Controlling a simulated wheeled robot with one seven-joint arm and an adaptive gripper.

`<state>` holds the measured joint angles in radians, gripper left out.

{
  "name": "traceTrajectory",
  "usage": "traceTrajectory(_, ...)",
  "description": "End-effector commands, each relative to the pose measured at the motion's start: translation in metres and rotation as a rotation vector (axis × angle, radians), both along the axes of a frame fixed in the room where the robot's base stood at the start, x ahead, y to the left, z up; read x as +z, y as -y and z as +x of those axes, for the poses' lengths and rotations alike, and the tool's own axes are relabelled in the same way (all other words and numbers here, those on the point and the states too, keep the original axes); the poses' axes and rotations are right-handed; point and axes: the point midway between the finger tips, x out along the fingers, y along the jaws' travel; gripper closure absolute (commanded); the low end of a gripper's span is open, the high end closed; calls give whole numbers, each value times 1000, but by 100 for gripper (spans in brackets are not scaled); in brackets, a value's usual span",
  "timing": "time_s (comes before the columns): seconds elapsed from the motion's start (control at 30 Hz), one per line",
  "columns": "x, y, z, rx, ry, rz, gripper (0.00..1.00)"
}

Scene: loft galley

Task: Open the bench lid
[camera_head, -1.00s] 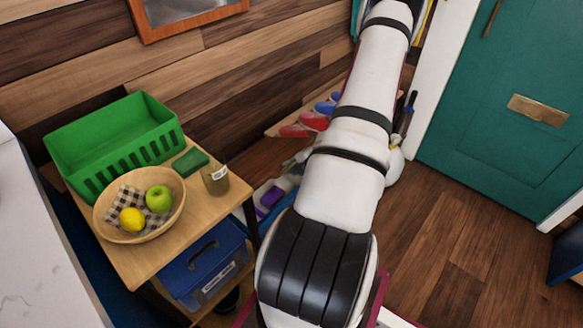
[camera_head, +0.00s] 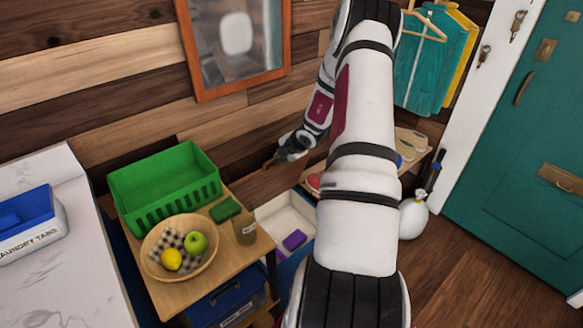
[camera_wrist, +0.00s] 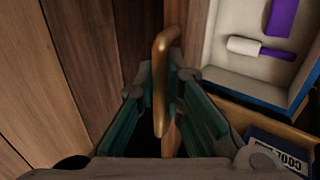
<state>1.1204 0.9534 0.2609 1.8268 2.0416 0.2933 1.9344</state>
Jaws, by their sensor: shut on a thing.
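My gripper (camera_head: 287,153) is near the wall, above the back of the bench. The wrist view shows its fingers (camera_wrist: 165,88) shut on a brass handle (camera_wrist: 163,60). A brown wooden panel (camera_head: 268,183), which looks like the bench lid, stands raised near the wall below my gripper. The bench (camera_head: 287,272) is blue outside with a pale interior, and its compartment is open to view. Inside are a purple block (camera_head: 294,240) and, in the wrist view, a white roller with a purple handle (camera_wrist: 245,46). My arm hides the bench's right part.
A small wooden table (camera_head: 185,293) stands left of the bench, with a green basket (camera_head: 165,190), a fruit bowl (camera_head: 150,255) and a jar (camera_head: 245,230). A shoe shelf (camera_head: 410,145) and white vase (camera_head: 413,218) are to the right. Floor by the teal door (camera_head: 520,180) is clear.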

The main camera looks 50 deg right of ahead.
Motion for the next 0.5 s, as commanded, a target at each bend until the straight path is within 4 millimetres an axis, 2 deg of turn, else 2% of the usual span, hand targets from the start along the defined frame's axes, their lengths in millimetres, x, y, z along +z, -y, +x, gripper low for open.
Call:
traceTrajectory(0.03,5,-1,8,4,5,4,100)
traceTrajectory(0.2,11,3,26,2,6,4,100)
traceTrajectory(0.5,14,7,36,-2,6,2,100)
